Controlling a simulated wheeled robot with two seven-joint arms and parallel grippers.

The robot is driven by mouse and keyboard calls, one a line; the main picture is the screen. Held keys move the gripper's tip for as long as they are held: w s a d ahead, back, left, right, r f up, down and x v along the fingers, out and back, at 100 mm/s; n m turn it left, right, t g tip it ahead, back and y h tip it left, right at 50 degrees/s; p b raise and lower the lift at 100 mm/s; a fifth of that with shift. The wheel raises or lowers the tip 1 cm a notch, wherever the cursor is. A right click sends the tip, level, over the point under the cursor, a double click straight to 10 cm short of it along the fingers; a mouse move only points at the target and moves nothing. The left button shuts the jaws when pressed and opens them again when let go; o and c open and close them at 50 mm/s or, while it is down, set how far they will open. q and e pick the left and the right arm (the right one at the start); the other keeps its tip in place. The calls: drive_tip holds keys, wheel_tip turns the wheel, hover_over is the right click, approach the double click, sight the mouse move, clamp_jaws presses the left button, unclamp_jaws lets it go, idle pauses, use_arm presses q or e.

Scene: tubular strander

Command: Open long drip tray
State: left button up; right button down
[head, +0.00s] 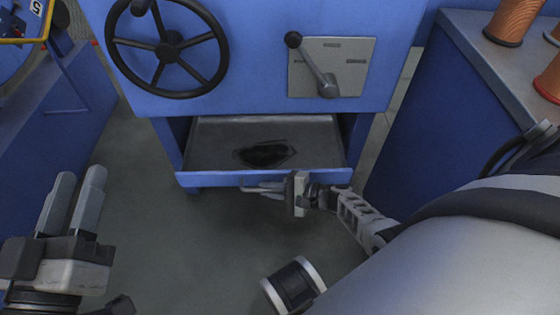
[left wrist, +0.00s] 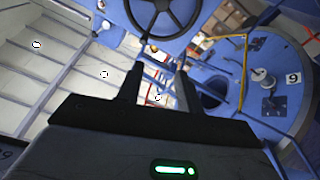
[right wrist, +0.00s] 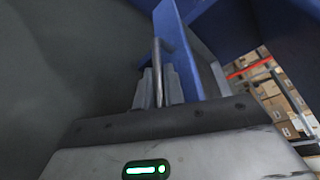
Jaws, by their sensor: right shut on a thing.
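The long drip tray (head: 222,132) is a grey tray with a blue front, low in the blue machine. It is pulled partly out, and a dark oily patch (head: 266,153) lies on its floor. My right gripper (head: 270,188) is shut on the tray's bar handle at the front. In the right wrist view the handle (right wrist: 158,72) runs between the fingers. My left gripper (head: 76,205) is at the lower left, apart from the tray, with its fingers apart and nothing between them. In the left wrist view its fingers (left wrist: 160,85) also stand apart.
Above the tray are a black handwheel (head: 168,46) and a lever on a grey plate (head: 350,68). A blue cabinet (head: 440,110) with copper spools (head: 516,20) stands to the right. Blue machinery is at left. The grey floor before the tray is clear.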

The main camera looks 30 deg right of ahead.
drive_tip(key=shift+s, duration=0.15)
drive_tip(key=c, duration=1.5)
unclamp_jaws()
